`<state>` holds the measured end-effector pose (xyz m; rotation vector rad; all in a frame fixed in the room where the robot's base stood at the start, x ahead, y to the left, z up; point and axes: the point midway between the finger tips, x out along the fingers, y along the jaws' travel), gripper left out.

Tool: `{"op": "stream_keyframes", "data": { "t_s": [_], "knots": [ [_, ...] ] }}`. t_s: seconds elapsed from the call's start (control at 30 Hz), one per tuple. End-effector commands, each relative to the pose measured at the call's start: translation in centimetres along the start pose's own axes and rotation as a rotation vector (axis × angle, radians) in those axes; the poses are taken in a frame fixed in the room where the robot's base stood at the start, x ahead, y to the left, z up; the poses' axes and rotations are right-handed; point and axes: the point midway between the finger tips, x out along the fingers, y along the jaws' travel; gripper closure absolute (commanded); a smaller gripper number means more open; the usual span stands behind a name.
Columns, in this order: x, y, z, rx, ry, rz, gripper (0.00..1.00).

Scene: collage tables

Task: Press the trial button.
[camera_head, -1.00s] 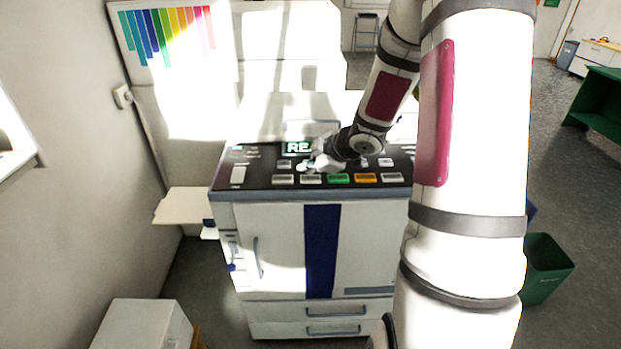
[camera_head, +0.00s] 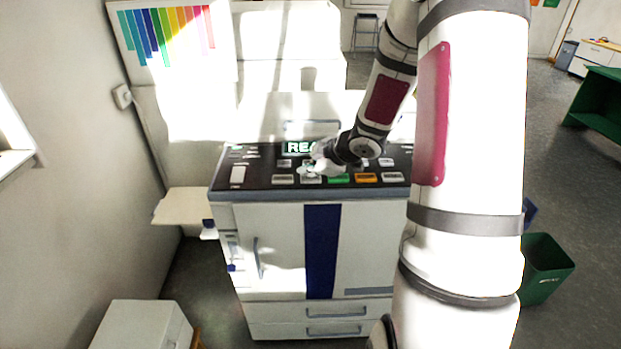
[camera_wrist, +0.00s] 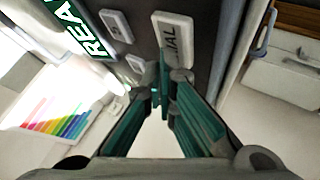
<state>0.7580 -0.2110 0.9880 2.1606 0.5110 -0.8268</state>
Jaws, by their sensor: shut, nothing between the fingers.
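A grey-white button (camera_wrist: 176,40) with a label of which "IAL" is readable shows at the top of the wrist view. It appears to be the second grey button (camera_head: 311,180) of the front row in the head view. My gripper (camera_wrist: 160,90) is shut and empty, its teal fingers meeting near the lower end of that button. In the head view my gripper (camera_head: 314,168) is over the panel just behind the front row, partly lost in glare. I cannot tell whether the fingertips touch the panel.
The dark control panel (camera_head: 260,182) tops a white machine cabinet. Beside the grey button are a green button (camera_head: 338,178) and an orange button (camera_head: 365,177). A lit screen (camera_head: 293,148) reading "REA" is behind the gripper, and smaller buttons (camera_wrist: 117,25) are close by.

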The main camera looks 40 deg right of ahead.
Motion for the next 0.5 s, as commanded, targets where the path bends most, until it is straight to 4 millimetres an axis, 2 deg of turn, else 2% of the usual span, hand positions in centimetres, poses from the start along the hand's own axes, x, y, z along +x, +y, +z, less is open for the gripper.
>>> {"op": "stream_keyframes", "data": {
  "t_s": [0.5],
  "knots": [
    [0.4, -0.3, 0.29, 0.0, 0.0, -0.001, 1.0]
  ]
}}
